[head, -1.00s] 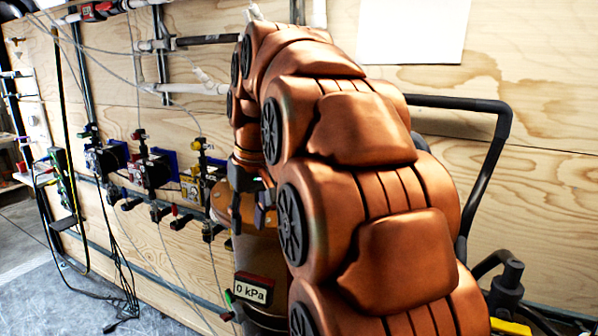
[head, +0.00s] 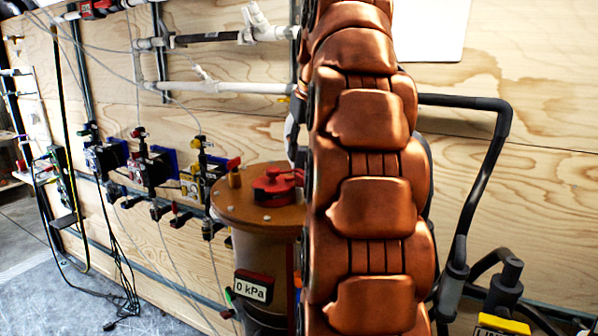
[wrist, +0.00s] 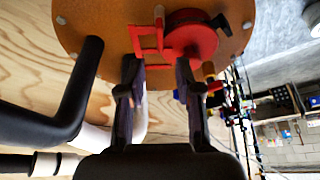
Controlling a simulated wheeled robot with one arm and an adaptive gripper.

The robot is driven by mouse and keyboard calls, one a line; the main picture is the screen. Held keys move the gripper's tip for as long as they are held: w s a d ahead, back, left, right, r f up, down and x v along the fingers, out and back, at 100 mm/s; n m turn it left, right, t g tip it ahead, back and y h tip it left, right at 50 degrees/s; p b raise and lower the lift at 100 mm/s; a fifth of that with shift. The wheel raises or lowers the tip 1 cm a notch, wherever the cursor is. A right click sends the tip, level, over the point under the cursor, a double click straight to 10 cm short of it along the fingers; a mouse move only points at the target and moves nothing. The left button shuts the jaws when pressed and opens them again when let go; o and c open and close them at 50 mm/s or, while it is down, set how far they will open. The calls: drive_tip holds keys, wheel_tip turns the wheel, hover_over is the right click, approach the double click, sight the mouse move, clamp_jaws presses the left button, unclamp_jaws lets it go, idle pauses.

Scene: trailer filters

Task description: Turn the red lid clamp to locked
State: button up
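The red lid clamp (head: 278,187) sits on top of the round orange-brown lid (head: 232,207) of the canister (head: 262,248). In the wrist view the clamp's round red body (wrist: 190,36) is at the top, with a red bracket-like part (wrist: 148,42) on its left, both against the lid (wrist: 95,25). My gripper (wrist: 158,72) is open, its two dark fingers apart just below the clamp in that view, with nothing seen between them. I cannot tell whether a finger touches the clamp. In the head view my arm hides the gripper and the lid's right side.
A 0 kPa display (head: 254,287) is on the canister's front. Valves and fittings (head: 150,170) line the plywood wall at left, with hanging cables. White pipes (head: 215,87) run above the lid. A black bent tube (head: 490,150) stands right of my arm; it looks close in the wrist view (wrist: 60,110).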

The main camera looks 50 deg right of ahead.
sight(298, 174)
drive_tip(key=shift+p+x, duration=0.45)
drive_tip(key=shift+x, duration=2.7)
clamp_jaws()
